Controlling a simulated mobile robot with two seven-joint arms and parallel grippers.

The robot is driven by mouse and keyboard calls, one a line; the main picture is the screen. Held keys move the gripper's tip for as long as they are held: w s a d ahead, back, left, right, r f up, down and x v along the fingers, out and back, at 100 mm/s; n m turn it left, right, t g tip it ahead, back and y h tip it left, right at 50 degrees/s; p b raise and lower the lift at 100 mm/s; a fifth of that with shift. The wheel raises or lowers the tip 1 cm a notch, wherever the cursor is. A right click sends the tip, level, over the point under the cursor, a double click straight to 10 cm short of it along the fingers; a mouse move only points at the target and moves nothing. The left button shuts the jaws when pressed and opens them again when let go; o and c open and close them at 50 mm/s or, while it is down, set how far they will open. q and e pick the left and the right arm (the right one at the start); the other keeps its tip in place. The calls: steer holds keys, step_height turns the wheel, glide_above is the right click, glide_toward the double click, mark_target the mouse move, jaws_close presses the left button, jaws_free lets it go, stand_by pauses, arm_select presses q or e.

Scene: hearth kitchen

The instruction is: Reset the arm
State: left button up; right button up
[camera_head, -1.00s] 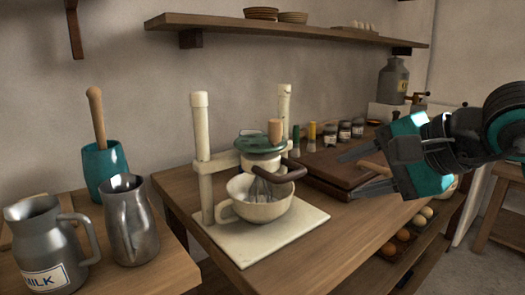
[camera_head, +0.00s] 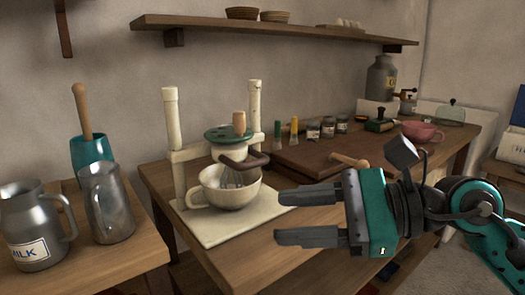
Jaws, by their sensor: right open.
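My right gripper (camera_head: 307,217) is open, with its two grey fingers pointing left and nothing between them. It hangs in front of the wooden counter, at the lower right of the head view. My right arm comes in from the right edge. My left gripper is not in view. Left of the right gripper, apart from its fingers, stands a cream whisk stand (camera_head: 172,140) with a cream cup (camera_head: 224,191) under its whisk, on a pale board (camera_head: 222,226).
A brown board (camera_head: 307,157) with a wooden-handled tool (camera_head: 347,161) lies behind the gripper. Several small jars (camera_head: 328,127) and a pink cup (camera_head: 421,132) stand farther back. A shelf (camera_head: 280,31) hangs above.

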steer(key=w+d+f+n+t+h, duration=0.2)
steer(key=d+f+n+t+h, duration=0.2)
steer(key=f+n+t, duration=0.75)
steer(key=w+d+f+n+t+h, duration=0.2)
steer(key=d+f+n+t+h, duration=0.15)
steer(key=n, duration=1.55)
steer(key=s+d+f+m+g+h+p, duration=0.15)
steer(key=s+f+m+g, duration=0.4)
steer(key=f, duration=0.55)
steer(key=s+d+f+m+g+h, duration=0.1)
steer(key=s+f+m+g+h, duration=0.15)
steer(key=s+f+m, duration=0.65)
arm_select(q)
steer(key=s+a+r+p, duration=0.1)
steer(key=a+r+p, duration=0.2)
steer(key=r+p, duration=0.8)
steer(key=p, duration=0.3)
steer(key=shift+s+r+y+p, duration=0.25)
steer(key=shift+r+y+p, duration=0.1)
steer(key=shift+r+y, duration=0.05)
arm_select(e)
steer(key=w+d+r+n+h, duration=0.1)
steer(key=d+r, duration=0.2)
steer(key=r, duration=0.6)
steer(key=shift+w+r+t+h, duration=0.2)
steer(key=shift+t+h, duration=0.1)
steer(key=shift+h, duration=0.05)
